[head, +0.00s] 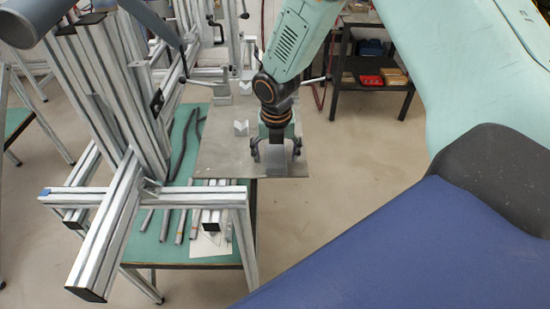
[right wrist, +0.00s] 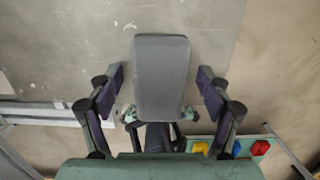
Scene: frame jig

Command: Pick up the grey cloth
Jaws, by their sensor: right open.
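My right gripper (head: 276,154) points down over the front end of the grey metal plate (head: 222,158) in the head view. Its two fingers stand apart and it is open. In the right wrist view a flat grey piece with rounded corners (right wrist: 161,78) shows between the spread fingers, with gaps on both sides. It looks like the folded grey cloth, but I cannot tell for sure. The gripper hides much of that spot. My left gripper is not in view.
An aluminium profile frame (head: 112,215) rises at the left, with dark cables and bars on the green tabletop (head: 153,240). A dark shelf (head: 372,75) holds coloured bins behind. Floor is clear at right.

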